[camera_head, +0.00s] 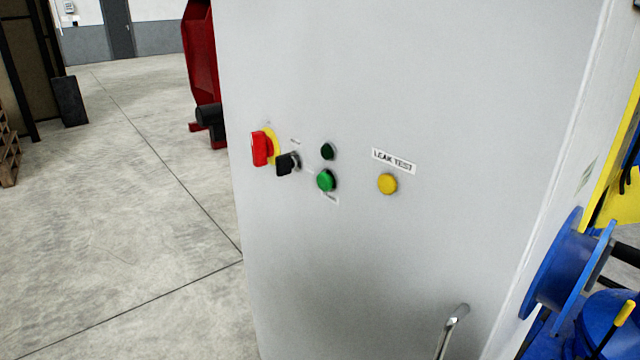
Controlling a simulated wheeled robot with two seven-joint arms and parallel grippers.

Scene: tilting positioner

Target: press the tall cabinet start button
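A tall grey cabinet (420,70) fills the middle of the head view. Its front carries a bright green round button (326,181) with a small label below it. A dark green round indicator or button (327,151) sits just above. A yellow round button (387,184) is to the right, under a label reading LEAK TEST (394,161). A red rotary switch on a yellow plate (262,148) and a black selector knob (287,163) are to the left. Neither of my grippers shows in this view.
A metal handle (452,330) sticks out low on the cabinet front. Blue flanged equipment (566,262) stands close at the right. A red machine (203,65) stands behind the cabinet's left edge. The concrete floor (120,210) at left is clear.

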